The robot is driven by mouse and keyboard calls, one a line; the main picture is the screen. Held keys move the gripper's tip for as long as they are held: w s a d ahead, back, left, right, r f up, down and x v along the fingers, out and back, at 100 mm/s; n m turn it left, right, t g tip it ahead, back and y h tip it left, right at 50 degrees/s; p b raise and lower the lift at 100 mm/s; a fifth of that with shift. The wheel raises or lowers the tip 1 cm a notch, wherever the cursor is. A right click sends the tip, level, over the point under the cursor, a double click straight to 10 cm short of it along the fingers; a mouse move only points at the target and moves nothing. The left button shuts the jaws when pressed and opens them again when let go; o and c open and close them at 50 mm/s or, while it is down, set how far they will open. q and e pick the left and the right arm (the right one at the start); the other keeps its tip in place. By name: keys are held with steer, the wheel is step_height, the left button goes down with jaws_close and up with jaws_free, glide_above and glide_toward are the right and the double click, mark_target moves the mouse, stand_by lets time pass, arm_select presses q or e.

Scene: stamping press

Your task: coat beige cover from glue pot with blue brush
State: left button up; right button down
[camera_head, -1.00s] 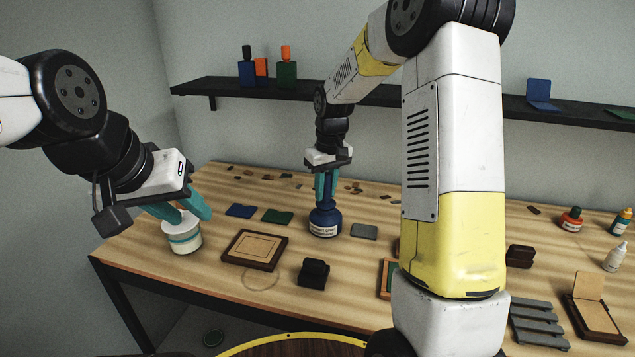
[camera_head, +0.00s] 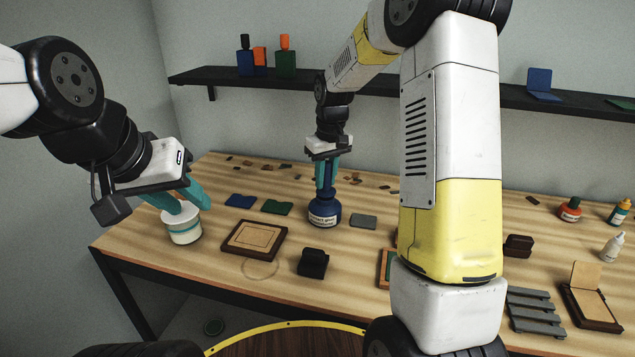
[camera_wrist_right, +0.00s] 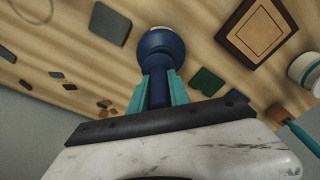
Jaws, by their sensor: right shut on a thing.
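The dark blue glue pot (camera_head: 323,217), with a white label, stands upright near the middle of the bench. A blue brush handle (camera_wrist_right: 159,88) rises from its top. My right gripper (camera_head: 326,183) points down and is shut on this handle. The pot below it also shows in the right wrist view (camera_wrist_right: 160,46). A beige panel, seemingly the cover (camera_head: 254,237), lies in a dark brown frame left of the pot. My left gripper (camera_head: 193,209) has its teal fingers apart, right at the top of a white tub (camera_head: 184,233). Whether they touch the tub is unclear.
Blue (camera_head: 240,201) and green (camera_head: 276,207) pieces and a grey plate (camera_head: 363,221) lie around the pot. A dark block (camera_head: 313,263) stands in front. A second beige panel (camera_head: 586,276) stands at far right. My right arm hides part of the bench.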

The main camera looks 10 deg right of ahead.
steer(key=shift+s, duration=0.15)
steer(key=shift+s+a, duration=0.2)
steer(key=shift+s, duration=0.1)
steer(key=shift+w, duration=0.15)
steer(key=shift+w+d, duration=0.2)
steer(key=shift+w, duration=0.1)
steer(key=shift+r, duration=4.9)
